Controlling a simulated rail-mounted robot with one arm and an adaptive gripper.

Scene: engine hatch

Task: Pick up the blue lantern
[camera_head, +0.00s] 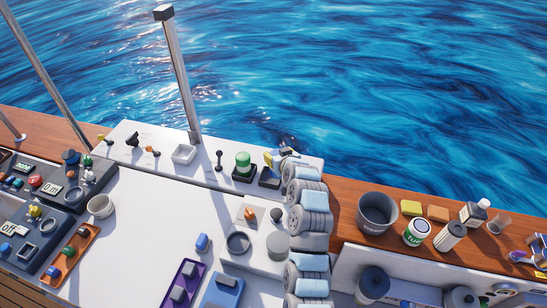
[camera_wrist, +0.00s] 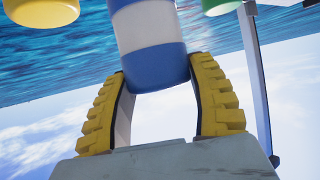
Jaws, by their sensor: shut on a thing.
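The blue lantern (camera_wrist: 150,70) is a cylinder with blue and white bands in the wrist view. My gripper (camera_wrist: 160,68) has yellow ribbed fingers on both sides of its lower blue band and is shut on it. The lantern's top runs out of the wrist frame. In the head view my gripper (camera_head: 270,158) is above the back white ledge, right of the green lantern (camera_head: 243,162). The lantern is small and partly hidden by the gripper there. A dark square base (camera_head: 269,178) sits just below the gripper.
A white tray (camera_head: 184,154) and small levers (camera_head: 219,159) stand left on the ledge. A grey bucket (camera_head: 377,213), sponges and bottles stand on the wooden rail to the right. A metal post (camera_head: 180,80) rises behind the ledge. Water lies beyond.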

